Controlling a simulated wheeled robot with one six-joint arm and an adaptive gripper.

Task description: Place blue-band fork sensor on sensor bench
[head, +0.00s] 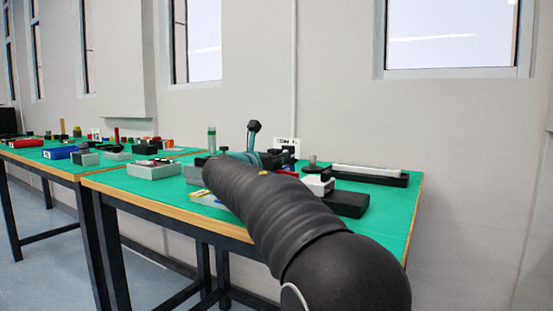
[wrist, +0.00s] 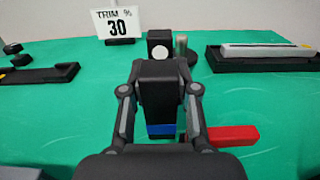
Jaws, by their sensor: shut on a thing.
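My gripper (wrist: 160,88) is shut on a black block with a blue band, the blue-band fork sensor (wrist: 159,103). The sensor stands between the two fingers in the wrist view, its blue band low and nearest the camera. In the head view my dark ribbed arm reaches over the green-topped table (head: 398,211) and hides much of its middle. I cannot tell which thing is the sensor bench.
A sign reading "TRIM % 30" (wrist: 116,24) stands at the back. A black block with a white disc (wrist: 159,48) and a grey post (wrist: 181,46) stand beyond the sensor. A red bar (wrist: 232,135) lies right, near the fingers. A white bar (wrist: 268,50) rests on a black tray at back right.

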